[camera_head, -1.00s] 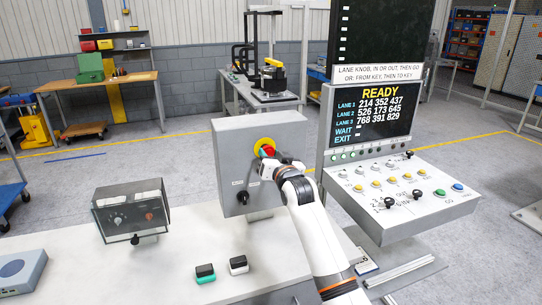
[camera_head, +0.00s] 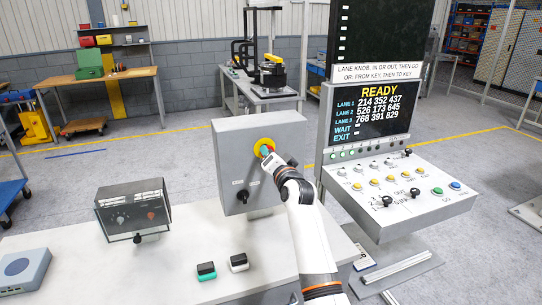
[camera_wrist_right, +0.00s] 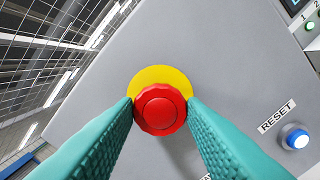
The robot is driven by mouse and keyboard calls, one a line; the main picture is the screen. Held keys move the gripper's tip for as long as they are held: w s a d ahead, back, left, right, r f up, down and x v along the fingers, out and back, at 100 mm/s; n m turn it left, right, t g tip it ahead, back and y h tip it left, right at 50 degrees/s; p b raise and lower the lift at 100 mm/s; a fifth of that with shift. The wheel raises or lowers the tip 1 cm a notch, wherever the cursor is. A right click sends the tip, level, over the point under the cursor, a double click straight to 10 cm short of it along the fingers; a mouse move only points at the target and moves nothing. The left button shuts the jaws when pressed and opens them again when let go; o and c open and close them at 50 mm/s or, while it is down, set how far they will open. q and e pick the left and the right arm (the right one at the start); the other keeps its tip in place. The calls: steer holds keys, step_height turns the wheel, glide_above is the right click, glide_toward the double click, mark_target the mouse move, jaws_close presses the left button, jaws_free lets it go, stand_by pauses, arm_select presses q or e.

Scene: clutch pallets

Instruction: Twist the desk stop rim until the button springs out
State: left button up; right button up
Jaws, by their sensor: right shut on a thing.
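The desk stop is a red round button (camera_wrist_right: 160,109) with a notched rim on a yellow disc (camera_wrist_right: 160,75), set on the face of a grey box. In the head view the yellow disc (camera_head: 258,144) shows on the box, with the button mostly hidden by my right gripper (camera_head: 267,154). In the right wrist view, the two teal fingers of that gripper (camera_wrist_right: 161,106) are closed on opposite sides of the red rim. Whether the button stands in or out is hard to tell from this straight-on view. My left gripper is not in view.
The grey box (camera_head: 232,165) stands on the white desk (camera_head: 75,245). A lit blue reset button (camera_wrist_right: 296,138) sits beside the stop. Right of the box is a sloped console (camera_head: 430,210) below a screen reading READY. Two small switches and a meter box (camera_head: 134,210) stand on the desk.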

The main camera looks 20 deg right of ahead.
stand_by(0.3)
steer(key=o, duration=1)
steer(key=shift+w, duration=0.1)
steer(key=s+b, duration=0.3)
steer(key=s, duration=0.9)
steer(key=shift+d, duration=0.2)
